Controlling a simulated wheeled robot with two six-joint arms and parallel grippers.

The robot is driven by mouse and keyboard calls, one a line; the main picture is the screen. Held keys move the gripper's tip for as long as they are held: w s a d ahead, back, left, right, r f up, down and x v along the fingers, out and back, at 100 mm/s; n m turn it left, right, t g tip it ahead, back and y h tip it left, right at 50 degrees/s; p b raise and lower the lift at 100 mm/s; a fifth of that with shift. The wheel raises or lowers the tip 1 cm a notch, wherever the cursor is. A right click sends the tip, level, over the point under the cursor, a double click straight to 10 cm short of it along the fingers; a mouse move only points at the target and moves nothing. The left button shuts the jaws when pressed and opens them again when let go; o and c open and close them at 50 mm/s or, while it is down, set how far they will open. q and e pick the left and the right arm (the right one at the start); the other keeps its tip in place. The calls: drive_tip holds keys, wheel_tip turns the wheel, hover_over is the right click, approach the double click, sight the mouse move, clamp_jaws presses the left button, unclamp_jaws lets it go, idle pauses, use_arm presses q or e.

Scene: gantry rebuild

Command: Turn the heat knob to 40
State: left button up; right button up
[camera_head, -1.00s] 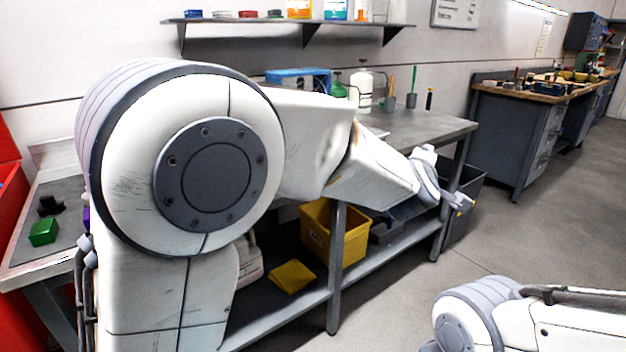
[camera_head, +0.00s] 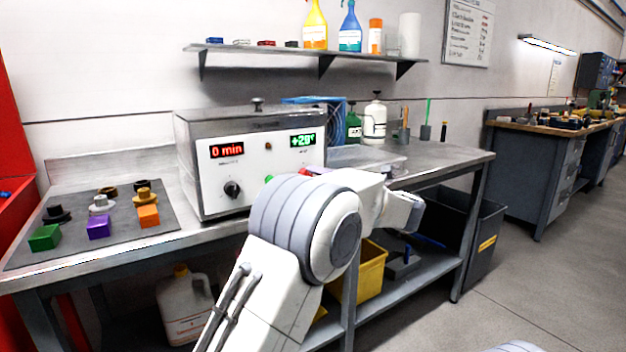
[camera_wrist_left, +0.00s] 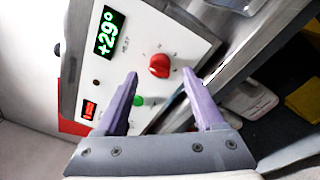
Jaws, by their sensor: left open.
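The heating unit (camera_head: 205,185) is a grey-white box on the bench. Its green display (camera_head: 302,140) appears to read +29°, as it does in the left wrist view (camera_wrist_left: 107,33). The red knob below it (camera_wrist_left: 159,65) is round; in the head view my left arm mostly hides it. My left gripper (camera_wrist_left: 159,76) is open and empty, its purple fingertips pointing toward the panel with the red knob between them in the picture. Whether they touch it cannot be told. My right gripper is out of view.
The panel also has a black knob (camera_head: 232,189) under a red "0 min" display (camera_head: 227,150) and a green button (camera_wrist_left: 138,100). A grey mat (camera_head: 110,222) with coloured blocks lies left of the unit. Bottles (camera_head: 374,121) stand behind right.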

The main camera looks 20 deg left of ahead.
use_arm(q)
drive_tip(key=x, duration=0.3)
drive_tip(key=shift+w+a, duration=0.2)
clamp_jaws()
